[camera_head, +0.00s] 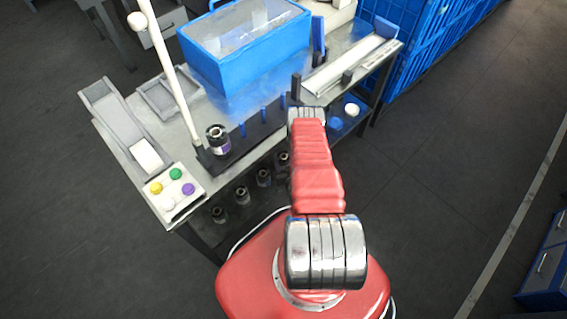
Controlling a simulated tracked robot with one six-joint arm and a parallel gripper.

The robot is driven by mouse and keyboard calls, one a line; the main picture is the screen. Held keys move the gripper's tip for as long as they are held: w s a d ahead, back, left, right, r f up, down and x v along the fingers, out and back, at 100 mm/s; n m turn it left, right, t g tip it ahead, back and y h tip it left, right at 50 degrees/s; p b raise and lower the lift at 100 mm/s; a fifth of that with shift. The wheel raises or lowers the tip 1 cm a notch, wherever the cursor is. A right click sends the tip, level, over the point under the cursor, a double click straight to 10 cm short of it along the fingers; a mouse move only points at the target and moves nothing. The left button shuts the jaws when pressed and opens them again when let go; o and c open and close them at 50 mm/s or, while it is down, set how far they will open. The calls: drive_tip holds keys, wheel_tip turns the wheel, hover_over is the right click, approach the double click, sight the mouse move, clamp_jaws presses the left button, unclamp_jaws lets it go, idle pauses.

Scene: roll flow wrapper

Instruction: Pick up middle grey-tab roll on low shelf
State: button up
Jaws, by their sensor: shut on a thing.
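Several dark rolls with pale cores stand in a slanting row on the low shelf under the table's front edge: a front roll (218,214), a second roll (242,195), a third roll (263,177) and a far roll (283,158) close to my arm. Their tab colours are too small to tell. My red arm reaches forward over the right part of the shelf and hides what lies behind it. My gripper is hidden behind the arm, so neither its jaws nor anything in them shows.
On the metal table, a dark roll with a purple label (218,140) stands beside a white pole (168,62). A blue-framed box (215,62), a button panel (170,190) and a grey chute (110,105) share the tabletop.

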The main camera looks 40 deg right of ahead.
drive_tip(key=shift+r, duration=0.1)
drive_tip(key=shift+r, duration=4.9)
